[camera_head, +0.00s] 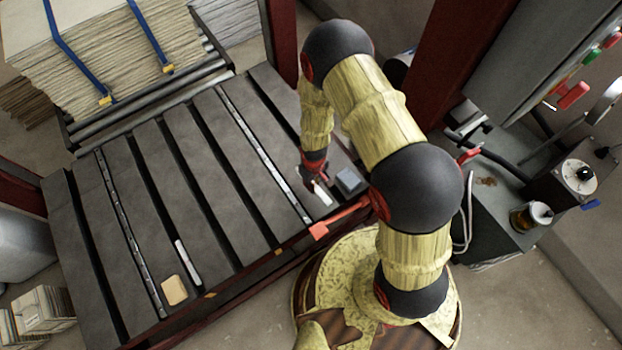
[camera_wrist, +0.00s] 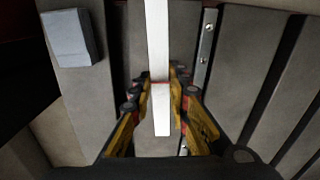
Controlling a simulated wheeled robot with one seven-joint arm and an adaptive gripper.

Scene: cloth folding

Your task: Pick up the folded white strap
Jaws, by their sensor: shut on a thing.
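The folded white strap (camera_wrist: 158,40) runs from the top of the wrist view down between my fingers, its near end pointing toward my palm. My gripper (camera_wrist: 160,82) is shut on it, with a finger on each side. In the head view my gripper (camera_head: 314,178) is low over the right end of the slatted table, and part of the white strap (camera_head: 322,194) shows just below it. I cannot tell whether the strap still touches the table.
A grey block (camera_head: 348,181) lies close to the right of my gripper. A red handle (camera_head: 340,219) is at the table's front edge. A white strip (camera_head: 188,262) and a tan block (camera_head: 174,290) lie farther left. Strapped stacked sheets (camera_head: 110,45) stand behind. The middle slats are clear.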

